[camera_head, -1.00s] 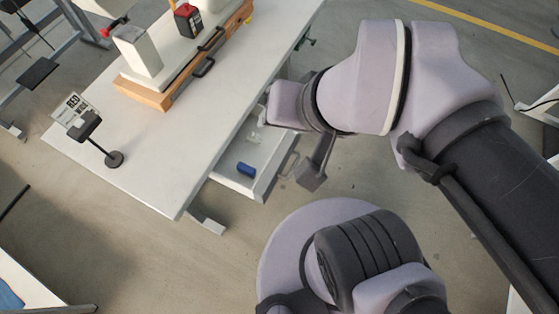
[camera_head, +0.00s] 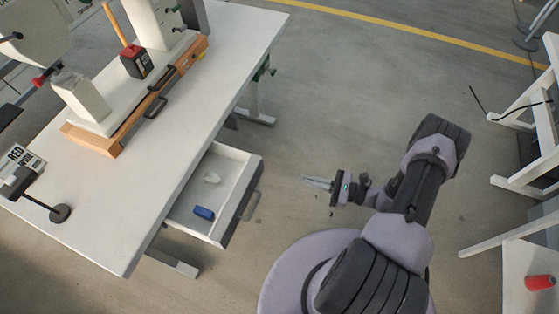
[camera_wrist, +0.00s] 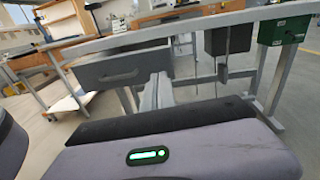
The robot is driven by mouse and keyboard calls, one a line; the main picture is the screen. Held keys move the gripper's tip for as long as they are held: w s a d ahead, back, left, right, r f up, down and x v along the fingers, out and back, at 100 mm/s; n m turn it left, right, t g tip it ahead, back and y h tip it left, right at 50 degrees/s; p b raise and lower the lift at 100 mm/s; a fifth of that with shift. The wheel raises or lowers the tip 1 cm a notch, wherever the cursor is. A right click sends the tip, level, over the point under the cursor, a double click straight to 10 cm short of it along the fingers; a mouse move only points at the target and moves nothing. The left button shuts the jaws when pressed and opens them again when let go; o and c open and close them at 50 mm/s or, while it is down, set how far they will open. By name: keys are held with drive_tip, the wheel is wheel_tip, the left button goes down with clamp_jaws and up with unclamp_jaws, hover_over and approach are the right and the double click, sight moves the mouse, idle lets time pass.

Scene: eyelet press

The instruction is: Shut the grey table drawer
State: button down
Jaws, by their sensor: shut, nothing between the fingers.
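The grey table drawer (camera_head: 243,207) stands pulled out from under the right side of the white table (camera_head: 118,225). Its open top shows a blue object (camera_head: 204,213) and a small whitish object (camera_head: 211,178) inside. Its grey front has a bar handle (camera_head: 252,205). My gripper (camera_head: 304,182) is shut and empty, out to the right of the drawer front, apart from it, with its fingers pointing left toward it. The wrist view shows the drawer front (camera_wrist: 112,69) ahead, left of centre; the fingertips cannot be made out there.
The tabletop holds a wooden-edged press base (camera_head: 95,140), a red and black box (camera_head: 136,61) and a small sign on a stand (camera_head: 60,213). A table leg (camera_head: 172,262) stands below the drawer. The floor between gripper and drawer is clear. White frames stand at far right.

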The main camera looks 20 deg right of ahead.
drive_tip(key=f+m+t, duration=0.1)
drive_tip(key=f, duration=0.1)
drive_tip(key=b, duration=0.4)
approach(260, 169)
drive_tip(key=x, duration=0.6)
drive_tip(key=shift+w+a, duration=0.1)
drive_tip(key=shift+a, duration=0.15)
drive_tip(key=shift+w+a+r, duration=0.1)
drive_tip(key=shift+r, duration=0.05)
